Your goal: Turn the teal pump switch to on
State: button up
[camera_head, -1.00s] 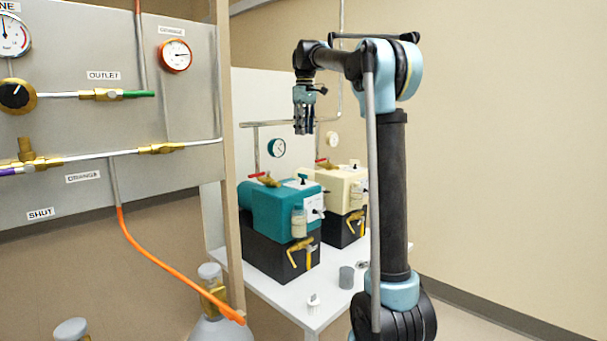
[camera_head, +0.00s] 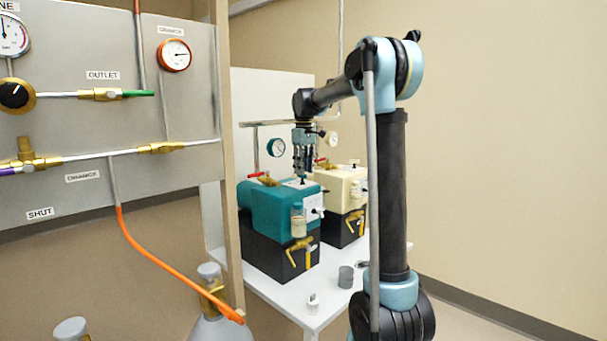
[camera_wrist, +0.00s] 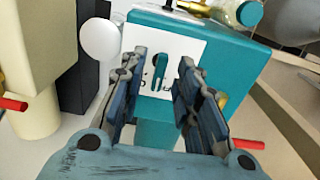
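The teal pump (camera_head: 272,208) stands on a black base on the white table. In the wrist view its teal body (camera_wrist: 216,62) carries a white plate (camera_wrist: 186,35) with small marks. The teal switch handle (camera_wrist: 158,72) stands out from that plate, between my gripper's fingers. My gripper (camera_wrist: 158,90) is open, pointing down at the plate, with one finger on each side of the handle and a visible gap. In the head view my gripper (camera_head: 302,172) is right above the pump's top, and the switch is mostly hidden by it.
A cream pump (camera_head: 345,190) stands close behind the teal one. A red-handled valve (camera_head: 262,177) and a gauge (camera_head: 277,147) are near the pump's top. A grey cup (camera_head: 346,277) stands on the table (camera_head: 290,299).

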jog(key=shift+f, duration=0.8)
grip_shut()
jog(key=shift+a+m, duration=0.15)
jog(key=shift+m, duration=2.75)
